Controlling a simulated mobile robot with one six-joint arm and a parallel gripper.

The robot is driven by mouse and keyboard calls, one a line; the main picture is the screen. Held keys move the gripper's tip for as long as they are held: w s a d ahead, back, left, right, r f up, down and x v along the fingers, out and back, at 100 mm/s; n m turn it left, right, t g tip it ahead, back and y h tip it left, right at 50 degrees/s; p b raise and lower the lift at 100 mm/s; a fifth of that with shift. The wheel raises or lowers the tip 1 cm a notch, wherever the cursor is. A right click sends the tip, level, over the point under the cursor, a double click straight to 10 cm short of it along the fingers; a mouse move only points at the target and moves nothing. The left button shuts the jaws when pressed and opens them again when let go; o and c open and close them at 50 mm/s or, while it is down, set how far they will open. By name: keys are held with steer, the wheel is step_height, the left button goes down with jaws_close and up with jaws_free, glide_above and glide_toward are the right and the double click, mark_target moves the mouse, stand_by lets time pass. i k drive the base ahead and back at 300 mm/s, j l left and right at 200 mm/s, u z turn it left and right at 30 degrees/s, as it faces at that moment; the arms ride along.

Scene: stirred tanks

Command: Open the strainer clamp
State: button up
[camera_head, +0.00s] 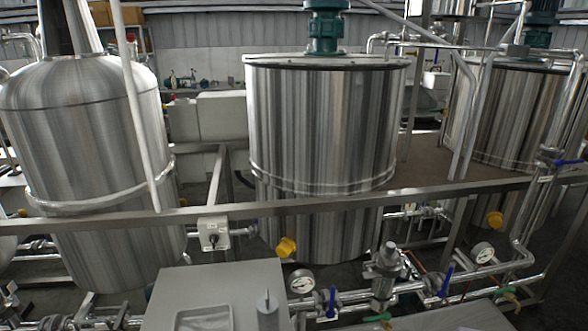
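An upright steel fitting (385,268), perhaps the strainer, stands on the pipe run at the lower right of the middle. It has a round body with a narrower top. A clamp on it is too small to make out, so I cannot tell whether one is open or shut. My gripper is not in view.
A gauge (301,281) and a blue valve handle (331,302) lie left of the fitting. Another blue handle (446,281) and a gauge (482,252) lie right. A steel rail (330,202) crosses before the large middle tank (322,130). A switch box (213,233) hangs below the rail.

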mark_target(388, 273)
steer(key=i+l, duration=0.4)
steer(key=i+l+u, duration=0.1)
steer(key=i+l, duration=0.35)
steer(key=l, duration=0.1)
